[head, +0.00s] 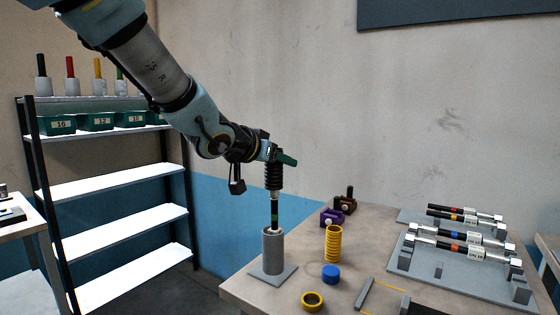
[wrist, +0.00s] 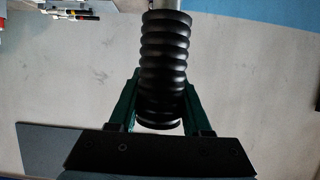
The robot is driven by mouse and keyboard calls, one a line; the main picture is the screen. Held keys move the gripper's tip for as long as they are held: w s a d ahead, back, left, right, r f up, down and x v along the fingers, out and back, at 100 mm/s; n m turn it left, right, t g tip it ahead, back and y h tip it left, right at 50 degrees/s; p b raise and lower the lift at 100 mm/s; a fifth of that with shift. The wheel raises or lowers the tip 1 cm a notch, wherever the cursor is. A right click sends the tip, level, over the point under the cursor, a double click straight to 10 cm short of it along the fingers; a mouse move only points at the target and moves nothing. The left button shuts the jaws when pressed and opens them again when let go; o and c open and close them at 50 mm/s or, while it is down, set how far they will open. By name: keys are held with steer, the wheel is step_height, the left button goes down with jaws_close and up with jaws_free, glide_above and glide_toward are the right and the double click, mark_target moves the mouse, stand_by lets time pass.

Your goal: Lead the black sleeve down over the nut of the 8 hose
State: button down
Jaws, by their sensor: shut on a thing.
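My gripper (head: 276,156) is shut on the black ribbed sleeve (head: 273,177), which it holds upright. In the wrist view the sleeve (wrist: 165,65) sits between the green fingers (wrist: 160,105). A pale metal piece (wrist: 166,4) shows right at the sleeve's far end in the wrist view. The sleeve hides the hose's top, so I cannot tell how far it surrounds the nut. No size number is readable on this hose.
On the table (head: 238,288) are a yellow ribbed sleeve (head: 333,244), a blue cap (head: 330,274), a yellow ring (head: 312,301), and purple (head: 331,217) and brown (head: 345,205) blocks. Racks (head: 455,277) with several hoses stand right. A shelf (head: 125,208) with bins is left.

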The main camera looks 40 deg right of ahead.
steer(key=shift+f, duration=0.25)
steer(key=shift+f+b, duration=0.3)
steer(key=shift+b, duration=0.05)
steer(key=shift+c, duration=1.3)
jaws_free()
steer(key=shift+a+r, duration=0.1)
steer(key=p+v, duration=0.2)
steer(key=v, duration=0.8)
steer(key=shift+a, duration=0.3)
steer(key=shift+s, duration=0.1)
